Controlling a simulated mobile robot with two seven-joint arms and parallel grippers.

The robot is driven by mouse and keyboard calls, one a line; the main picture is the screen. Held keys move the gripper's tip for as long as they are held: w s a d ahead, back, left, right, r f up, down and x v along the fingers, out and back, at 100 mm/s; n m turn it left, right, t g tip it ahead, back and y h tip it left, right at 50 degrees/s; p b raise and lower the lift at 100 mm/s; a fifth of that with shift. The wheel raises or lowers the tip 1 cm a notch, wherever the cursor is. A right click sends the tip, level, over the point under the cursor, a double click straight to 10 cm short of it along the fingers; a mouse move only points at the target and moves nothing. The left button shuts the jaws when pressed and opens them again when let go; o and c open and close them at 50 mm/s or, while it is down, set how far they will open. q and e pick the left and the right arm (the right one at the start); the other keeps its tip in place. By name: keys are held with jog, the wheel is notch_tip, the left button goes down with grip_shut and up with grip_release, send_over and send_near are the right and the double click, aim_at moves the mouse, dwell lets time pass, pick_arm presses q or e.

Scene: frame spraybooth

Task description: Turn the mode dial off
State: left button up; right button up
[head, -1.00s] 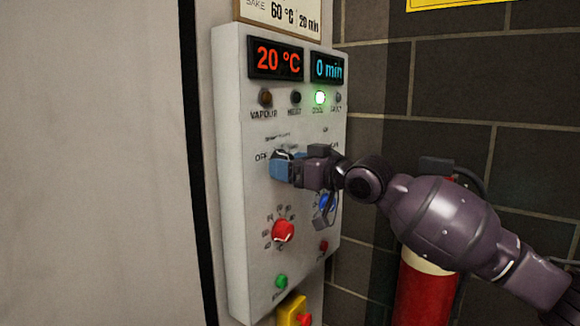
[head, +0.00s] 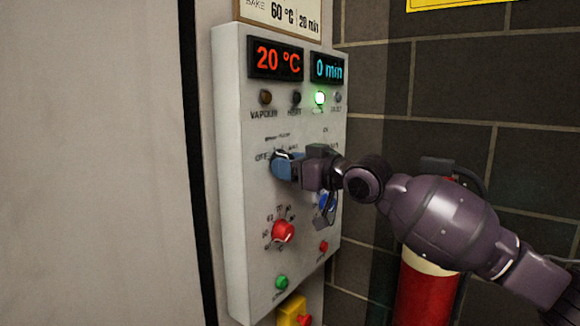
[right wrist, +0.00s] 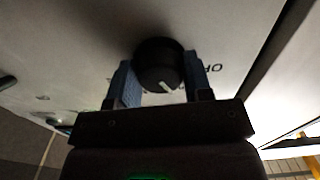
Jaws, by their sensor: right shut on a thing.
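The black mode dial (right wrist: 155,60) with a white pointer mark sits between the two fingers of my right gripper in the right wrist view. The OFF label, upside down there, is to its right, and the mark slants to the lower right. In the head view the dial (head: 283,154) is mostly hidden, with a sliver showing above the fingers beside the OFF label. My right gripper (head: 281,166) has blue fingertips shut on the dial at the white control panel (head: 235,200). My left gripper is not in view.
Displays read 20 °C (head: 277,60) and 0 min (head: 328,68); a green lamp (head: 320,98) is lit. Below are a red knob (head: 283,231), a partly hidden blue knob (head: 325,203), a green button (head: 281,282) and a red button (head: 323,246). A red cylinder (head: 425,297) stands right.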

jog(key=shift+n+b, duration=0.85)
jog(key=shift+n, duration=3.35)
jog(key=o, duration=0.9)
jog(key=shift+o, duration=0.2)
jog(key=p+v, duration=0.1)
jog(key=v, duration=0.9)
jog(key=shift+s+d, duration=0.2)
jog(key=shift+d, duration=0.15)
